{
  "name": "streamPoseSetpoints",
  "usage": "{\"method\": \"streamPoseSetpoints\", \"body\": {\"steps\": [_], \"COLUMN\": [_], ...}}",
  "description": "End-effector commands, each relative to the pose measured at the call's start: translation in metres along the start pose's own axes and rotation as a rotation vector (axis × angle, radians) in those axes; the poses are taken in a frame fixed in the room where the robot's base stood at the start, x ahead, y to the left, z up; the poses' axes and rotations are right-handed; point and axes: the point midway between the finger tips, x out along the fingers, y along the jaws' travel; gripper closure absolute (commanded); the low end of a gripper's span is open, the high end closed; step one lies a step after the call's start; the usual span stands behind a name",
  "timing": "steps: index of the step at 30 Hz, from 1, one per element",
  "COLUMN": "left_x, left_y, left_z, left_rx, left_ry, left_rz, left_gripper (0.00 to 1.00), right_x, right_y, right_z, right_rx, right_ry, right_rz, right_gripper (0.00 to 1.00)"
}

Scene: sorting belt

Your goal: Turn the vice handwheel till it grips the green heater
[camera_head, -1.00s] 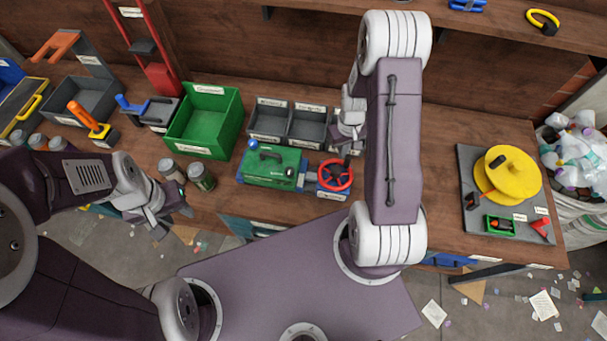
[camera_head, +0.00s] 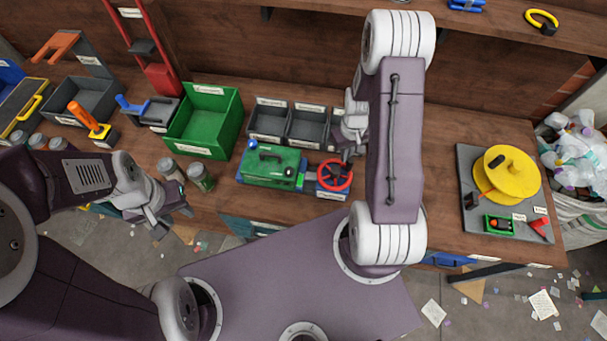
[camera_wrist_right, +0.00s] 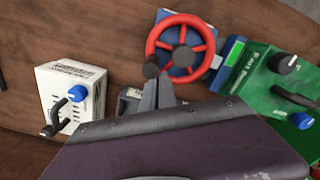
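The green heater (camera_head: 268,166) lies in the blue vice on the bench, and its right end shows in the right wrist view (camera_wrist_right: 262,85). The red handwheel (camera_head: 335,175) is at the vice's right end; it also shows in the right wrist view (camera_wrist_right: 180,47) with a dark knob (camera_wrist_right: 151,71) at its lower left rim. My right gripper (camera_wrist_right: 160,82) has its fingers close together, tips beside the knob at the rim; whether they touch it is unclear. A bright green strip (camera_wrist_right: 235,49) shows between wheel and heater. My left gripper (camera_head: 184,207) hangs at the bench front, far from the vice.
A white box with a blue knob (camera_wrist_right: 70,95) stands left of the wheel in the wrist view. A green bin (camera_head: 205,120) and grey bins (camera_head: 268,120) stand behind the heater. A yellow disc (camera_head: 512,174) sits on a grey board at the right.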

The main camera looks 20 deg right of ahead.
Motion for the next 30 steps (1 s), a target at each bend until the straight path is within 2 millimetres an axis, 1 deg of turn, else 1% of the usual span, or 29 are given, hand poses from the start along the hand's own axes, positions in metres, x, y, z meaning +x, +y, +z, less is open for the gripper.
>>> {"method": "streamPoseSetpoints", "body": {"steps": [4, 13, 19, 23, 30], "left_x": [0.000, -0.002, -0.003, -0.013, -0.040], "left_y": [0.000, 0.000, 0.000, 0.000, 0.001], "left_z": [0.000, 0.000, 0.000, -0.001, -0.004], "left_rx": [0.000, 0.000, 0.000, 0.000, 0.000], "left_ry": [0.000, 0.000, 0.000, 0.000, 0.000], "left_rz": [0.000, 0.000, 0.000, 0.000, 0.000], "left_gripper": [0.64, 0.64, 0.64, 0.64, 0.64], "right_x": [0.000, 0.000, -0.001, -0.012, -0.044], "right_y": [-0.001, -0.007, -0.008, -0.008, -0.008], "right_z": [0.001, -0.008, -0.009, -0.010, -0.010], "right_rx": [0.000, -0.001, 0.000, 0.000, 0.000], "right_ry": [-0.004, -0.001, 0.001, 0.002, 0.003], "right_rz": [-0.001, 0.000, 0.000, 0.001, 0.001], "right_gripper": [1.00, 1.00, 1.00, 1.00, 1.00]}}
